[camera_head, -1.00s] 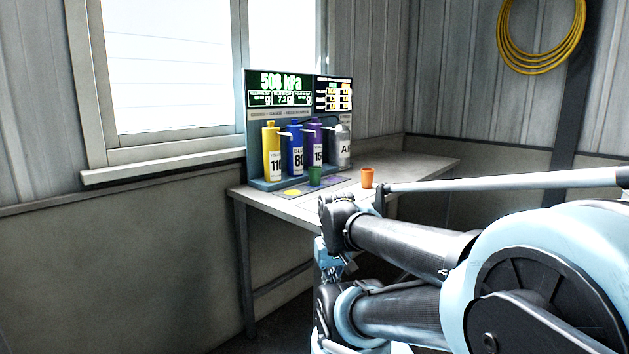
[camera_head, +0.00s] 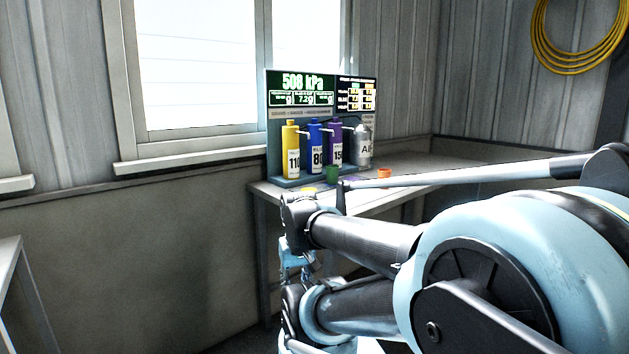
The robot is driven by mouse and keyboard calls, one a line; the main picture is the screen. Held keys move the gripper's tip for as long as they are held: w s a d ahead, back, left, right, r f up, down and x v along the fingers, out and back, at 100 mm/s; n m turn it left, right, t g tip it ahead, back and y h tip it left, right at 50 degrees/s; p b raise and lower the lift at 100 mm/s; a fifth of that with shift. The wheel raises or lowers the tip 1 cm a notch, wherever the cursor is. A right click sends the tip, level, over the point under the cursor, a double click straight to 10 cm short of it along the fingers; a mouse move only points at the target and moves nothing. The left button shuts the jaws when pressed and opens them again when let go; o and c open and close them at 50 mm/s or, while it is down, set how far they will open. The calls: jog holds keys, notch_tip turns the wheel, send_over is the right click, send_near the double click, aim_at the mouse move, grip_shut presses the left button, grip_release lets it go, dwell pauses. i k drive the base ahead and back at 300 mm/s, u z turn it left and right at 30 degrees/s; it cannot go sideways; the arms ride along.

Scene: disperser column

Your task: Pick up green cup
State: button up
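The green cup (camera_head: 332,175) stands upright on the grey table (camera_head: 262,190), in front of the blue and purple bottles of the disperser. It is small in the head view, and my arm's links come close below and right of it. My gripper (camera_head: 300,262) seems to be the part at the lower end of my arm, below the tabletop level and in front of the table. It is small and partly covered by arm links, so I cannot tell whether its fingers are open or shut. The cup is apart from it.
An orange cup (camera_head: 384,178) stands right of the green cup, partly behind my arm. The disperser (camera_head: 318,110) holds yellow, blue, purple and grey bottles under a screen reading 508 kPa. Another table edge (camera_head: 14,262) shows at far left. The floor is mostly hidden.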

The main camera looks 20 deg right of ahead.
aim_at(332, 170)
jog(key=u, duration=0.05)
jog(key=k, duration=0.95)
jog(key=z, duration=0.5)
jog(key=i, duration=0.8)
